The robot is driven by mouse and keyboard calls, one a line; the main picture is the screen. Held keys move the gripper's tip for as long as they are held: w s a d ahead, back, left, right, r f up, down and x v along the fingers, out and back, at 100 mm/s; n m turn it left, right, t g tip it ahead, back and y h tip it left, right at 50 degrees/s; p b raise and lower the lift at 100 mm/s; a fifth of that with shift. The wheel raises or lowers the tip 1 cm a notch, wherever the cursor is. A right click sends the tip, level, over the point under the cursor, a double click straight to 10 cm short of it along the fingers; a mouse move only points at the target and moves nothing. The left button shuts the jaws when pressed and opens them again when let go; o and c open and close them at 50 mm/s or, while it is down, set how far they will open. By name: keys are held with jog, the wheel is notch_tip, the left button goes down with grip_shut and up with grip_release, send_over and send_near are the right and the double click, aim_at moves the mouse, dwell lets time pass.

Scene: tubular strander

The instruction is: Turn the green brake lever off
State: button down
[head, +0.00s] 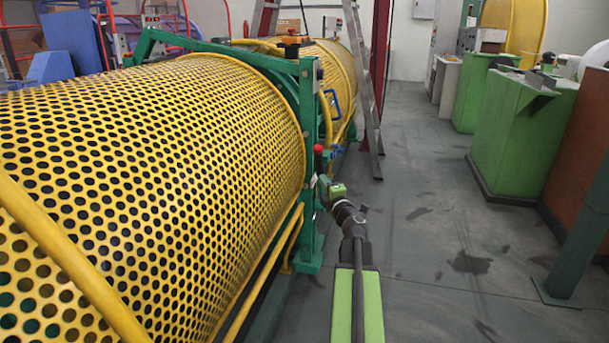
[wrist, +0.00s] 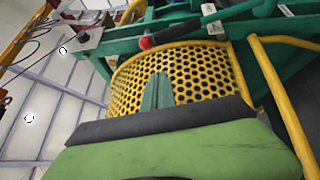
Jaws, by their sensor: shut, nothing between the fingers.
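In the head view the red knob (head: 318,149) stands at the right side of the green machine frame. My gripper (head: 324,183) is just below the knob there, close to the frame. In the wrist view my gripper (wrist: 158,78) is shut and empty, its green fingers pointing up toward the knob, with a gap that looks small. I cannot tell from these views whether it touches the lever.
The yellow perforated guard (head: 150,150) fills the left, beside the green frame post (head: 308,110). A yellow tube (wrist: 285,105) runs at the right of the wrist view. A ladder (head: 365,90) stands behind. The grey floor (head: 430,220) to the right is clear up to green cabinets (head: 515,140).

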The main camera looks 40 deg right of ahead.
jog(key=p, duration=0.2)
send_near(318, 160)
jog(key=w+a+r, duration=0.2)
jog(key=w+r, duration=0.1)
jog(key=w, duration=0.2)
jog(key=shift+w+d, duration=0.2)
jog(key=shift+d, duration=0.3)
jog(key=shift+w+d, duration=0.2)
jog(key=shift+d, duration=0.35)
jog(key=shift+w+d, duration=0.15)
jog(key=shift+d, duration=0.45)
